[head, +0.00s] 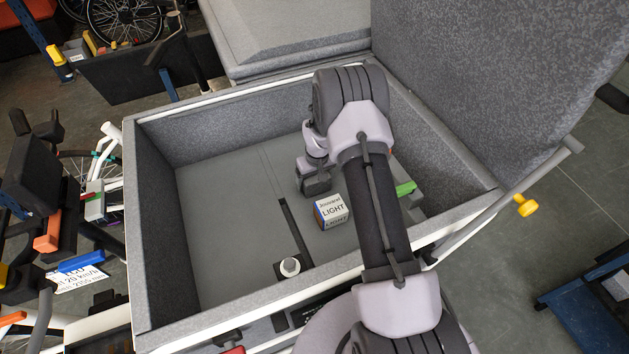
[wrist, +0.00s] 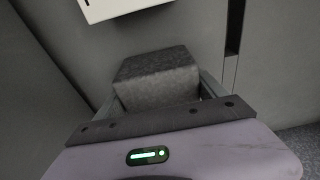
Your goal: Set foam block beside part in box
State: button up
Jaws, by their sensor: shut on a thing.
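The foam block (wrist: 158,78) is a dark grey cube between my gripper's jaws in the wrist view. My gripper (head: 314,178) is shut on it, low inside the box; in the head view block and jaws are small and dark. The box (head: 152,215) is a large grey-lined cargo box with a pale rim and its lid open. A small white carton marked LIGHT (head: 331,210) sits on the box floor just right of the block. A white edge (wrist: 112,8) at the top of the wrist view looks like that carton. Whether the block touches the floor I cannot tell.
A green item (head: 405,188) lies right of my arm, partly hidden. The left floor is clear. The raised lid (head: 500,70) stands at right.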

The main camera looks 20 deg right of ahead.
jog(key=shift+f, duration=0.1)
jog(key=shift+f+b, duration=0.15)
jog(key=shift+b, duration=0.15)
jog(key=o, duration=1.3)
jog(key=shift+r, duration=0.2)
